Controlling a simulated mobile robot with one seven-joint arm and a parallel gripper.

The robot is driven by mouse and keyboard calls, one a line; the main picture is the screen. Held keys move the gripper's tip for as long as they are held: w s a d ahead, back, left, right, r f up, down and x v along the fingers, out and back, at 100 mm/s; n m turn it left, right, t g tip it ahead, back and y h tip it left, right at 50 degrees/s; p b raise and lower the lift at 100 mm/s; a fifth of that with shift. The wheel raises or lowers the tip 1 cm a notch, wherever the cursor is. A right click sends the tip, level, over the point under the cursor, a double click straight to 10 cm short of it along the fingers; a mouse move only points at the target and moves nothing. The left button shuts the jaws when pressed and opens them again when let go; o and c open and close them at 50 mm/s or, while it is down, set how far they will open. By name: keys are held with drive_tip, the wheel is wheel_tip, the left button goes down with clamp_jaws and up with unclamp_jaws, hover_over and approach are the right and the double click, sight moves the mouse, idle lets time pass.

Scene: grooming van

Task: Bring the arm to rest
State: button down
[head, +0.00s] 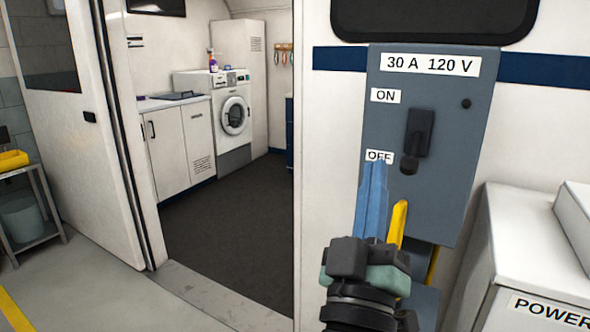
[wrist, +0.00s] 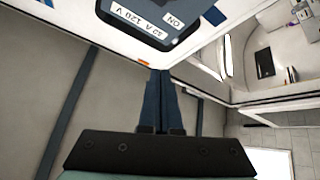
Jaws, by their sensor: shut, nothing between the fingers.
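My gripper (head: 375,165) shows in the head view with its blue fingers together, pointing up in front of the grey power box (head: 384,130). Its tips overlap the lower edge of the OFF label; I cannot tell from this view how far they are from the box. In the wrist view the closed fingers (wrist: 160,75) hold nothing, and the box (wrist: 185,38) is upside down beyond the tips. A dark switch handle (head: 420,130) stands on the box, right of the ON and OFF labels. The fingers lie left of and below it.
A yellow piece (head: 398,220) shows just right of the fingers. A white cabinet marked POWER (head: 520,245) stands at the right. The open van doorway at the left shows a washing machine (head: 236,115) and dark floor (head: 235,220). A metal cart (head: 35,205) stands far left.

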drive_tip(key=s+a+r+m+t+y, duration=0.1)
drive_tip(key=s+a+r+t+y, duration=0.1)
drive_tip(key=s+a+r+y, duration=0.5)
drive_tip(key=s+a+r+m+t+y, duration=0.15)
drive_tip(key=s+a+r, duration=0.3)
drive_tip(key=r, duration=0.55)
wheel_tip(320, 180, up, 22)
drive_tip(key=p, duration=2.1)
drive_tip(key=shift+a+p, duration=0.35)
drive_tip(key=shift+f+t+y, duration=0.15)
drive_tip(key=shift+t+y, duration=0.1)
